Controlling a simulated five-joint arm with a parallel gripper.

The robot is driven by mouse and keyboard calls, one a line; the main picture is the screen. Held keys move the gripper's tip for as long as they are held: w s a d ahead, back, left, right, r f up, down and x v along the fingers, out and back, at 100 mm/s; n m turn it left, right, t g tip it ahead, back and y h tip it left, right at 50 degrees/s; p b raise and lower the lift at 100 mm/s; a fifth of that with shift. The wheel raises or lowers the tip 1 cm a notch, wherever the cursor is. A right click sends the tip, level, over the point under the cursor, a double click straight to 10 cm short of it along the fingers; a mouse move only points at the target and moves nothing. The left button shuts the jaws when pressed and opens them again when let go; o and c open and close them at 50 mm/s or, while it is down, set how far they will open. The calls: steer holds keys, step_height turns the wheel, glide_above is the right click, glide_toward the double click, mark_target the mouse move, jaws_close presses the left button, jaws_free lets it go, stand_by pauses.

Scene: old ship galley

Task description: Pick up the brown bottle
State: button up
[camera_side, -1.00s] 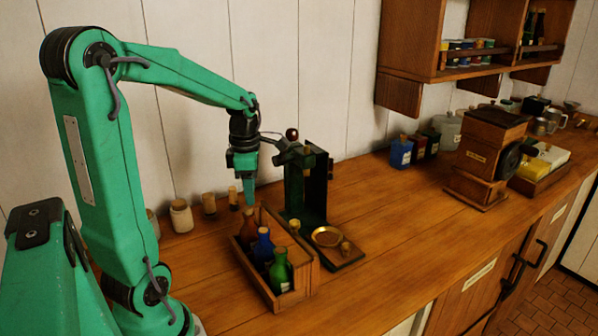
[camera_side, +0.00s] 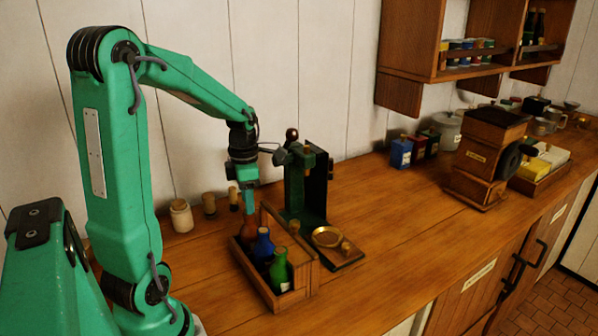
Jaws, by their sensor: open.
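The brown bottle (camera_side: 246,238) stands at the back left of a small wooden crate (camera_side: 277,302), beside a blue bottle and a green bottle. Its upper part is hidden by my gripper (camera_side: 249,212). My gripper points down at the bottle's neck, with its fingers low and right at the bottle. The jaws are open. From this side I cannot tell whether a finger touches the glass.
The blue bottle (camera_side: 264,246) and green bottle (camera_side: 280,270) stand close in the same crate. A dark green press-like device (camera_side: 306,190) with a brass dish (camera_side: 326,237) stands right behind the crate. Corked jars (camera_side: 181,217) line the wall. The counter's middle right is clear.

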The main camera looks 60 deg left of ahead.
mark_target(250, 233)
steer(key=shift+f, duration=0.15)
steer(key=shift+s+d+f, duration=0.1)
steer(key=shift+s+f, duration=0.05)
steer(key=shift+f, duration=2.3)
steer(key=shift+c, duration=0.4)
jaws_close()
